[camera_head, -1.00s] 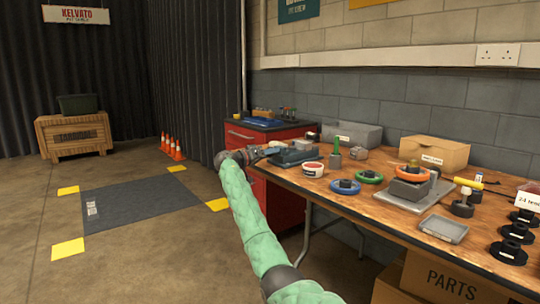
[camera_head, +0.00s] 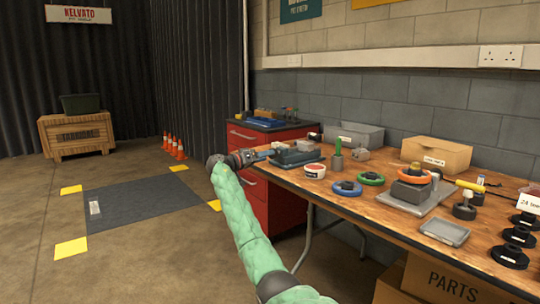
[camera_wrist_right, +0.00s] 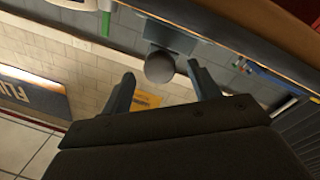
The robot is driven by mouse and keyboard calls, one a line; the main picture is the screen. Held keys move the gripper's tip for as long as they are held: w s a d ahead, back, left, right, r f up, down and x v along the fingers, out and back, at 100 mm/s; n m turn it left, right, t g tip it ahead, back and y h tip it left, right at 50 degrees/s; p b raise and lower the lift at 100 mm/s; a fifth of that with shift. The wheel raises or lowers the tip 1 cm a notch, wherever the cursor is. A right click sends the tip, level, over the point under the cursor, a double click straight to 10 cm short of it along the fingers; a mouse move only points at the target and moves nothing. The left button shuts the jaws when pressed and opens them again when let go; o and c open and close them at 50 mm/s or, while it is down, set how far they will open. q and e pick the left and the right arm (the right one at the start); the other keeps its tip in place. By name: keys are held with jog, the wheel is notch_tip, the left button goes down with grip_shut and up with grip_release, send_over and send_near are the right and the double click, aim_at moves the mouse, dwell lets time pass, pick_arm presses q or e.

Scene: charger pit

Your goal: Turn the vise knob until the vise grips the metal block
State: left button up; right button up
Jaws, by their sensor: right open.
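The vise (camera_head: 298,158) is a low blue-grey body near the far left end of the wooden workbench. My right gripper (camera_head: 262,156) is at its left side. In the right wrist view, a round dark grey knob (camera_wrist_right: 160,68) sits between the two open fingertips of this gripper (camera_wrist_right: 162,75), with visible gaps on both sides. A blue-grey part of the vise (camera_wrist_right: 170,35) shows behind the knob. I cannot pick out the metal block clearly; the vise's jaws are too small to read in the head view. My left gripper is not in view.
The workbench (camera_head: 350,203) holds a white-and-red tub (camera_head: 314,171), a green-handled tool (camera_head: 338,152), coloured rings and a grey bin (camera_head: 355,135). A red drawer cabinet (camera_head: 280,206) stands to the left.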

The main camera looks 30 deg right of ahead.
jog(key=shift+a+f+p, duration=0.15)
jog(key=shift+a+p, duration=0.15)
jog(key=shift+a, duration=1.55)
